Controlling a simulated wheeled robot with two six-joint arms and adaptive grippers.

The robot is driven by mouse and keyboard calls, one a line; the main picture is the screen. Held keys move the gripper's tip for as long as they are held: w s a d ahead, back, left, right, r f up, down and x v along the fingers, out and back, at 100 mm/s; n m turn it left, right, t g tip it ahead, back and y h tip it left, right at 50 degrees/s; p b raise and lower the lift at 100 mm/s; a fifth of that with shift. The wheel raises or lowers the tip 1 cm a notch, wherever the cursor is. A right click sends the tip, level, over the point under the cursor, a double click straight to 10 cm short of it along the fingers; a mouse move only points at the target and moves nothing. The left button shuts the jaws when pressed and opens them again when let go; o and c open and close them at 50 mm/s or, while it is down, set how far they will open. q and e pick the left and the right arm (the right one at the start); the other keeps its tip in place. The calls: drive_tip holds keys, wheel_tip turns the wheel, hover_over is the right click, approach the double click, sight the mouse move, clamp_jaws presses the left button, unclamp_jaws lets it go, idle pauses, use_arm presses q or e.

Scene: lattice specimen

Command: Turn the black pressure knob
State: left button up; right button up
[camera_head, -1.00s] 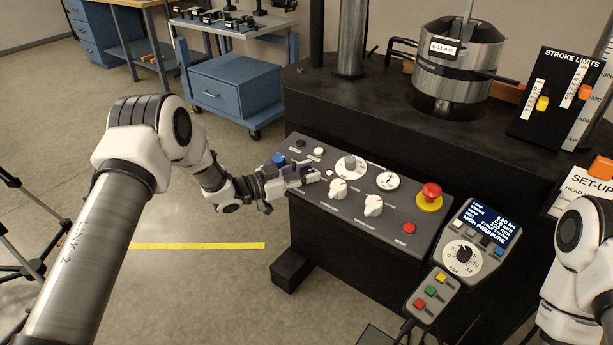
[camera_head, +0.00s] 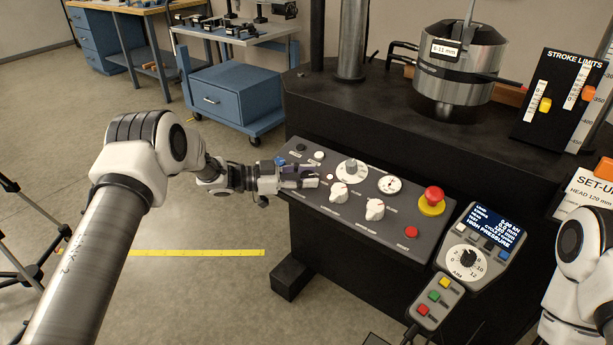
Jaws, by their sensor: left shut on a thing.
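My left gripper (camera_head: 302,179) is at the left end of the sloping dark control panel (camera_head: 335,211), its fingers lying low over the surface. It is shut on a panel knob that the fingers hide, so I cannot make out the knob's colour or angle. A small blue piece (camera_head: 281,161) shows just behind the gripper. Another black knob (camera_head: 467,258) is in view, on the numbered dial of the pendant at the right, well away from the gripper. My right arm (camera_head: 575,260) shows at the right edge; its gripper is out of view.
White knobs (camera_head: 375,209), a round gauge (camera_head: 390,185), a red mushroom button (camera_head: 432,200) and a small red button (camera_head: 411,232) share the panel. The pendant screen (camera_head: 492,230) reads HIGH PRESSURE. A steel cylinder (camera_head: 460,60) stands behind.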

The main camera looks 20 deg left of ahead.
use_arm(q)
drive_tip(key=o, duration=1.2)
drive_tip(key=v, duration=1.2)
